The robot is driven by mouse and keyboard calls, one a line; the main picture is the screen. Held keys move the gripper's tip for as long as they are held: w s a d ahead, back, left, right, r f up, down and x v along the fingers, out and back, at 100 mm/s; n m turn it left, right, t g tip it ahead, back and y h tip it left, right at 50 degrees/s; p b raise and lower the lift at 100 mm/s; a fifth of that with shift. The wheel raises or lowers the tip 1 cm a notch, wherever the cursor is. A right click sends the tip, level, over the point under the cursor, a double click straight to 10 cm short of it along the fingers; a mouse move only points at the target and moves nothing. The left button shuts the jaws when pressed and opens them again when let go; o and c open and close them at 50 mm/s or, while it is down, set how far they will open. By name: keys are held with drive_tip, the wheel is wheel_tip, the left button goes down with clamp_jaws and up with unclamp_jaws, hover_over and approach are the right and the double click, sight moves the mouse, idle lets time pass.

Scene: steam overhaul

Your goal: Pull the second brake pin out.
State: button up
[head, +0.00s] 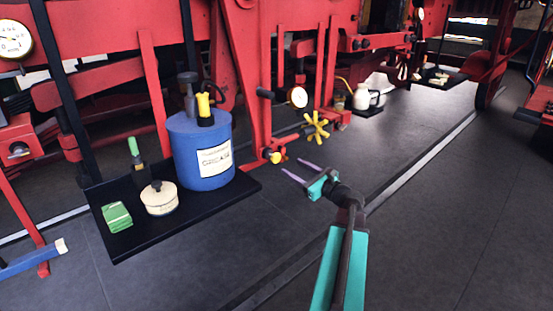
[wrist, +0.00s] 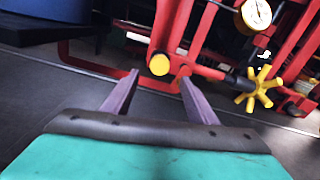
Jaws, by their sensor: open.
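A round yellow knob (head: 274,157) sits at the lower end of a red upright on the red frame. It looks like the head of a brake pin, but I cannot tell which one. In the wrist view the yellow knob (wrist: 158,64) lies just beyond the fingertips, between them. My gripper (head: 292,166) is open and empty, just right of the knob in the head view. In the wrist view my gripper (wrist: 158,78) has its two purple fingers spread apart. The knob appears clear of the fingers. The pin's shaft is hidden behind its head.
A yellow handwheel (head: 316,127) stands close to the right of the knob, with a gauge (head: 298,97) above. A blue grease drum (head: 203,150) and a cream tin (head: 159,198) stand on a black tray (head: 150,240) at left. The grey floor (head: 440,190) at right is clear.

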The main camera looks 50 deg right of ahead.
sight(277, 159)
drive_tip(key=w, duration=1)
drive_tip(key=shift+w+d+p, duration=0.3)
drive_tip(key=shift+w+d, duration=0.1)
